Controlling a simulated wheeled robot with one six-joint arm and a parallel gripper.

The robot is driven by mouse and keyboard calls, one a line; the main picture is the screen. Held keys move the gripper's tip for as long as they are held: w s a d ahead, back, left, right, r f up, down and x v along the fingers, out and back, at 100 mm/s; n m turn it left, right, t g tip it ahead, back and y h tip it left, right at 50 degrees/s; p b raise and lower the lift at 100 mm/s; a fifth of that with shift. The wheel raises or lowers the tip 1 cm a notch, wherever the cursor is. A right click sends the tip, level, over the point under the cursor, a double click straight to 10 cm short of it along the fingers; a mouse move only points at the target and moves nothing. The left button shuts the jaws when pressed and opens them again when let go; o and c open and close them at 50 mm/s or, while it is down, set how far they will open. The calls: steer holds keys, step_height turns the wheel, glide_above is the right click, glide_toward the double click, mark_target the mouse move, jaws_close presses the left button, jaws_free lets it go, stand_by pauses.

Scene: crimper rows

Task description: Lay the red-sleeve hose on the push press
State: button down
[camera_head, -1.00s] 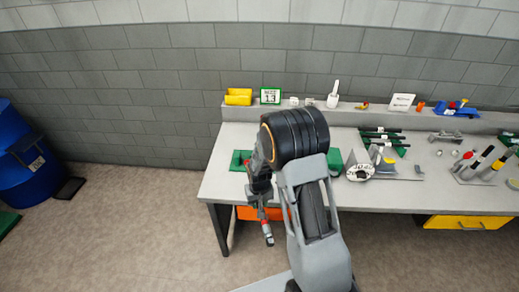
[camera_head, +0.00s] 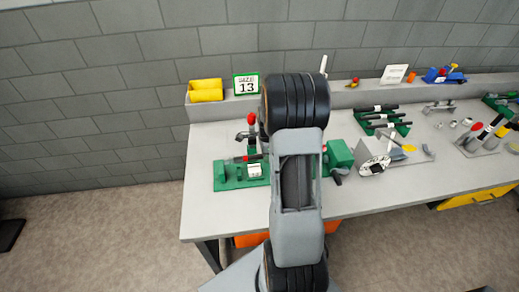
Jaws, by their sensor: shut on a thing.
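The push press is a green-based fixture (camera_head: 228,181) on the left part of the bench, with an upright post and a red knob (camera_head: 251,118). The red-sleeve hose (camera_head: 243,159) shows as a short dark length with a red band, roughly level, just above or on the press; I cannot tell if it touches. My gripper (camera_head: 264,154) is at the press's right side, mostly hidden behind my own wrist, and is shut on the hose. The hose's right part and the press's right part are hidden by my arm.
A yellow bin (camera_head: 206,90) and a "SIZE 13" sign (camera_head: 246,84) stand on the back ledge. A green rack (camera_head: 384,123) holds dark hoses. The bench's front left is clear.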

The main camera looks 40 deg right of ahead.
steer(key=shift+w+d, duration=0.1)
steer(key=shift+d, duration=0.05)
steer(key=shift+r, duration=0.1)
steer(key=shift+w+a, duration=0.1)
steer(key=shift+a, duration=0.1)
steer(key=shift+f+b, duration=2.5)
steer(key=shift+f, duration=0.8)
steer(key=shift+f, duration=0.25)
steer(key=shift+f+b, duration=0.15)
steer(key=shift+b, duration=0.2)
steer(key=c, duration=0.7)
jaws_free()
steer(key=shift+c, duration=0.2)
step_height(320, 180, up, 14)
steer(key=shift+f, duration=0.1)
